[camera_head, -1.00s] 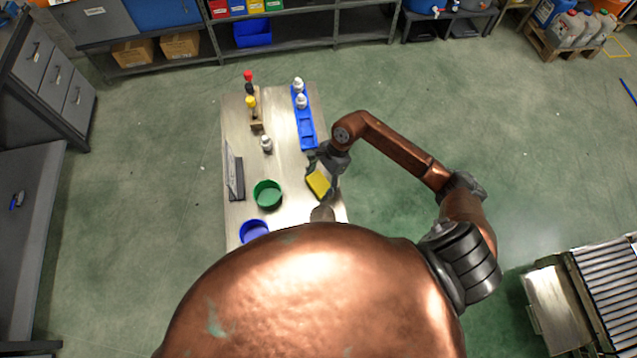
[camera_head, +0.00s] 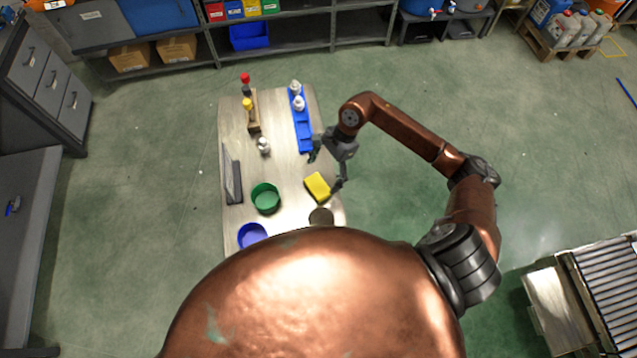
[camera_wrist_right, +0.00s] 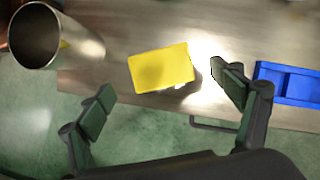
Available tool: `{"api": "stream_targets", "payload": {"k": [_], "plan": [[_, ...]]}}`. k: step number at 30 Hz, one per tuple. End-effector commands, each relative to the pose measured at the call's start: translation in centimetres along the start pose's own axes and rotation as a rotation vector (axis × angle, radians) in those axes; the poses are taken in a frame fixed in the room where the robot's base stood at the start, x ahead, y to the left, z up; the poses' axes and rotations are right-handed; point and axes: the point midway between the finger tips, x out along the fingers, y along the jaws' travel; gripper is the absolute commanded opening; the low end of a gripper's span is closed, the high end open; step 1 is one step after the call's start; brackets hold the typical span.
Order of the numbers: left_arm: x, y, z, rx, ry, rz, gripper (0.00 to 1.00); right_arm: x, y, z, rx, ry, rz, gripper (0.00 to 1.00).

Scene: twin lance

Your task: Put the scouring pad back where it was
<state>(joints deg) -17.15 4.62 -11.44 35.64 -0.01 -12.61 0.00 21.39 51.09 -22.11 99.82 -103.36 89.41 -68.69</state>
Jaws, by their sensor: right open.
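The yellow scouring pad (camera_head: 317,186) lies on the metal table (camera_head: 287,165) near its right edge. It also shows in the right wrist view (camera_wrist_right: 162,68), lying free on the tabletop. My right gripper (camera_head: 327,166) is open and empty, with the pad ahead of its fingers and apart from them. In the right wrist view the two fingertips (camera_wrist_right: 165,96) are spread wide, one on each side of the pad's near edge. My left gripper is not in view. Where the pad was before cannot be told from these frames.
A metal cup (camera_wrist_right: 48,38) stands close to the pad. A blue tray (camera_head: 304,136) with white bottles lies behind. A green bowl (camera_head: 265,198), a blue bowl (camera_head: 252,235), a small white bottle (camera_head: 264,145) and a dark upright panel (camera_head: 232,174) stand on the left side.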

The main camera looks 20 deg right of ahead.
Motion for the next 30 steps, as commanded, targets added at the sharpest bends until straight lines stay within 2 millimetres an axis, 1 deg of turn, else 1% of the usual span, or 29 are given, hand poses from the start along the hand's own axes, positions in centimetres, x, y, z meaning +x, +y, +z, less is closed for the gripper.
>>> {"api": "stream_targets", "payload": {"k": [1, 3, 6, 9, 15, 23, 26, 29, 30], "plan": [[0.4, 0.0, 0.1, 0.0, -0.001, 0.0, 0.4, -1.0, -0.1, -0.1, -0.002, 0.004, -0.003, 0.85], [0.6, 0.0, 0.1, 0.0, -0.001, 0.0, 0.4, -2.2, -0.1, -0.1, -0.001, 0.004, -0.002, 0.85], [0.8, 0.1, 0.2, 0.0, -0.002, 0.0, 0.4, -3.7, 0.0, -0.1, -0.001, 0.002, -0.001, 0.85], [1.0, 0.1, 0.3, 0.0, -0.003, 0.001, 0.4, -4.7, 0.0, 0.0, -0.001, 0.001, -0.001, 0.85], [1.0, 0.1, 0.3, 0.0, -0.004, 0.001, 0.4, -5.4, 0.0, 0.1, 0.0, -0.001, 0.001, 0.85], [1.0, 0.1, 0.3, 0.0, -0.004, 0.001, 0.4, -5.2, 0.0, 0.3, 0.003, -0.012, -0.003, 0.85], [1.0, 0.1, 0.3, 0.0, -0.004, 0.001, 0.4, -4.5, -0.3, 2.3, 0.028, -0.09, -0.028, 0.85], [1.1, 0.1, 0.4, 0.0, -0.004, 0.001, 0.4, -3.7, -1.3, 6.5, 0.105, -0.27, -0.083, 0.85], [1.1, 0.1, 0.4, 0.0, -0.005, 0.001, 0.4, -3.7, -1.9, 8.8, 0.155, -0.371, -0.112, 0.85]]}}
